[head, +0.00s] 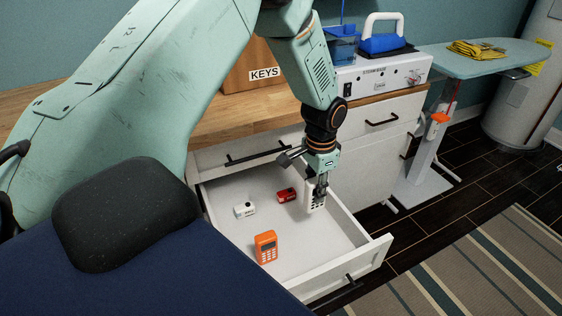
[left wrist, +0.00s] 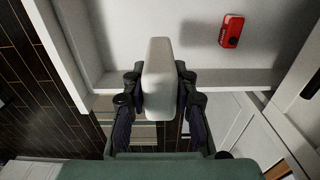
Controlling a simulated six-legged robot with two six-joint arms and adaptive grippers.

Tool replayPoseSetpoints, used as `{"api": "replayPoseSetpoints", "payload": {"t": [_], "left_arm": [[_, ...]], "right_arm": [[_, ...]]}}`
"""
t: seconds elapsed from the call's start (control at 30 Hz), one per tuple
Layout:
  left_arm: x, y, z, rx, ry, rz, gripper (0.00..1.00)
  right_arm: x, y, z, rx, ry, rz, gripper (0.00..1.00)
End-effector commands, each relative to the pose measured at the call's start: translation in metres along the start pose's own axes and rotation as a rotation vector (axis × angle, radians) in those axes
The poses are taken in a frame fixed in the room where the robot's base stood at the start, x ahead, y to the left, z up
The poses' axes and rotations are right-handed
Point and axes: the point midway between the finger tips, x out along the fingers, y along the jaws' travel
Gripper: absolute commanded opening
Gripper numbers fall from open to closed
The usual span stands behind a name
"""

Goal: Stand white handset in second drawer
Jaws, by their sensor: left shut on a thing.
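The white handset (head: 316,196) is upright in my left gripper (head: 321,180), over the right part of the open second drawer (head: 225,225). The left wrist view shows the handset (left wrist: 158,75) between both fingers of my left gripper (left wrist: 158,92). I cannot tell whether its lower end touches the drawer floor. An orange handset (head: 266,247) with a keypad stands upright near the drawer's front. A small red object (head: 287,195) lies on the drawer floor left of the white handset; it also shows in the left wrist view (left wrist: 231,30). My right gripper is not in view.
A small white object (head: 245,210) lies in the drawer's back left. The wooden counter (head: 235,115) above holds a KEYS box (head: 262,70) and a white steam base (head: 375,75) with a blue iron. An ironing board (head: 480,58) stands at the right. The drawer's middle floor is clear.

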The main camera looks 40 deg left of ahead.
Motion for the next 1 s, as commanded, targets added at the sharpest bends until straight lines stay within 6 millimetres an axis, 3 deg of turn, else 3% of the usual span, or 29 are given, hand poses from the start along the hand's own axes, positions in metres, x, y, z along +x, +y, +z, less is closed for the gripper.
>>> {"api": "replayPoseSetpoints", "payload": {"t": [0.23, 0.53, 0.7, 1.0], "left_arm": [[0.046, 0.001, -0.001, 0.003, -0.003, 0.001, 0.00], [0.070, 0.004, -0.004, 0.003, -0.001, 0.000, 0.00], [0.094, 0.004, -0.004, 0.004, -0.003, 0.001, 0.00], [0.097, 0.004, -0.004, 0.003, 0.000, 0.000, 0.00]], "right_arm": [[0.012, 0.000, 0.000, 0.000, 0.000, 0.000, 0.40], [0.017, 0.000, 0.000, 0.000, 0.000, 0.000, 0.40], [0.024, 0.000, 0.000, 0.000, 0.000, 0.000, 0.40], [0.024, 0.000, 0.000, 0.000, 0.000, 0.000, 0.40]]}}
